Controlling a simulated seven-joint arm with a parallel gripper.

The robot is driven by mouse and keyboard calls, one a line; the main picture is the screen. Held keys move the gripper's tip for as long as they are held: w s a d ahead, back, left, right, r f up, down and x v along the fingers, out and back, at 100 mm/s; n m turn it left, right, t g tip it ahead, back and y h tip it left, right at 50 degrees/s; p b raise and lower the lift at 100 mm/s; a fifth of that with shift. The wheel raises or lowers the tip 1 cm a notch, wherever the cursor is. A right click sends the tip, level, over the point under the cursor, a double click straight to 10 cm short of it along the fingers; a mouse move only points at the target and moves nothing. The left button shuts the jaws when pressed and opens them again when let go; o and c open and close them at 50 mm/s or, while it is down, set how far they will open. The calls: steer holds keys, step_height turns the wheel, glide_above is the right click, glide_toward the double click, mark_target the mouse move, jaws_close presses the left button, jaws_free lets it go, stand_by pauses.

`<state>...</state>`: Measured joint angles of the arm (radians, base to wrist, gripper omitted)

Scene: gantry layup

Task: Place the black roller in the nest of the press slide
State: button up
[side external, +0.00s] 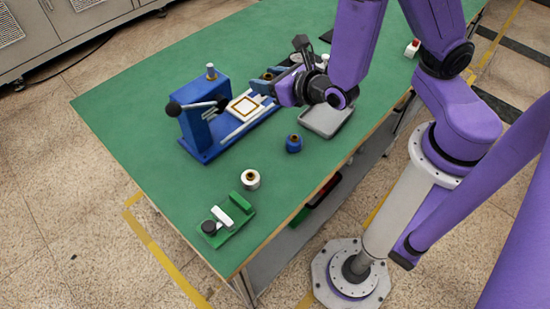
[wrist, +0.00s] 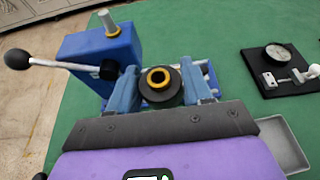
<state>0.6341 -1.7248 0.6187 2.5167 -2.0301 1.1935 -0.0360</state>
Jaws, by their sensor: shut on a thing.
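My gripper (wrist: 159,88) is shut on the black roller (wrist: 160,94), a dark ring with a yellow core, seen end-on between blue fingers in the wrist view. In the side view my gripper (side external: 265,83) is at the right end of the blue press (side external: 196,122), above or beside its slide; I cannot tell the height. The slide's pale nest plate (side external: 236,104), with a brown square outline, shows to the left of the fingers. In the wrist view the press (wrist: 92,52) is at upper left, and the roller and fingers hide most of the slide.
A blue roller (side external: 293,144) and a white roller (side external: 250,179) stand in front. A green fixture (side external: 236,218) is near the front corner, and a grey tray (side external: 325,122) is right of the press. A dial gauge (wrist: 277,53) lies right. The press lever (side external: 200,106) sticks out left.

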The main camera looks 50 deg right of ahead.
mark_target(275, 165)
steer(key=s+a+f+n+g+y, duration=0.1)
steer(key=s+a+f+n+y, duration=0.2)
steer(key=s+f, duration=0.4)
steer(key=a+y, duration=0.1)
steer(key=a, duration=0.1)
steer(key=shift+a+f, duration=0.2)
steer(key=shift+a, duration=0.15)
steer(key=shift+f, duration=4.8)
steer(key=shift+f, duration=0.2)
steer(key=o, duration=1)
steer(key=shift+o, duration=0.2)
